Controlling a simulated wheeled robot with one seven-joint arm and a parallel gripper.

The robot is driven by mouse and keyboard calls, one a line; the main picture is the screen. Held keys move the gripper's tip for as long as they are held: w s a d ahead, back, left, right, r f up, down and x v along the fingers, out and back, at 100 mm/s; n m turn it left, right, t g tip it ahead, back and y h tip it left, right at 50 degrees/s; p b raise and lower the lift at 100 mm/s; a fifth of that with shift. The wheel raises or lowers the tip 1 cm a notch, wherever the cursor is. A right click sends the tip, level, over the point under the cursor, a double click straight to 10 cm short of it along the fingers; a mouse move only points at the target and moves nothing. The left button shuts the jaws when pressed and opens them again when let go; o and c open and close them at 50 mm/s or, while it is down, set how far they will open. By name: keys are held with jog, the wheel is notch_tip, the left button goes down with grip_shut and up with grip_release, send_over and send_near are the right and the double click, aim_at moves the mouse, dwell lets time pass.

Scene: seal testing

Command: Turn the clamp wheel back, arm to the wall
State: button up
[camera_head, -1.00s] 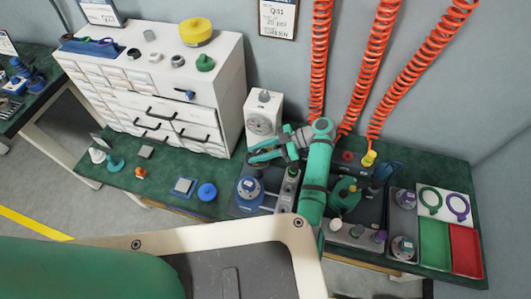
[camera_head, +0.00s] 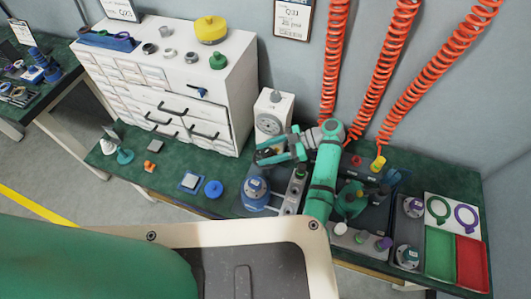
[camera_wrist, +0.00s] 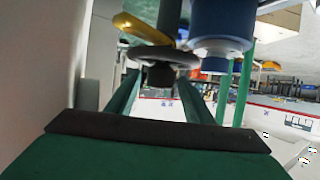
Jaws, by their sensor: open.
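My gripper (camera_head: 262,154) is open just in front of the white box with a round dial (camera_head: 270,120), above and behind the blue round fixture (camera_head: 256,186). In the wrist view, a grey wheel-like disc (camera_wrist: 160,56) with a dark stub under it is between or just beyond my open green fingers (camera_wrist: 160,88). It looks like the clamp wheel; contact cannot be told. A yellow curved part (camera_wrist: 138,28) touches or overlaps it. A blue cylinder (camera_wrist: 220,28) is close on the right. In the head view my gripper hides the wheel and any clamp arm.
A white drawer cabinet (camera_head: 150,85) stands to the left. Red coiled hoses (camera_head: 385,75) hang on the right. Green (camera_head: 440,250) and red (camera_head: 470,262) trays lie at the far right. A blue disc (camera_head: 213,189) lies on the green bench, which has free room left of it.

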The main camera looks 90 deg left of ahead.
jog(key=v, duration=1)
jog(key=shift+w, duration=0.2)
jog(key=shift+r, duration=0.15)
jog(key=shift+d, duration=0.1)
jog(key=c, duration=0.7)
jog(key=shift+m, duration=0.4)
grip_shut()
jog(key=w+d+f+m+t+y, duration=0.25)
jog(key=d+m+y, duration=0.2)
jog(key=m, duration=0.85)
jog(key=w+d+f+m+t+y, duration=0.1)
jog(key=w+d+m+t+y, duration=0.3)
jog(key=m, duration=1)
jog(key=s+a+f+g, duration=0.1)
jog(key=s+a+f, duration=0.4)
jog(key=s+a, duration=0.4)
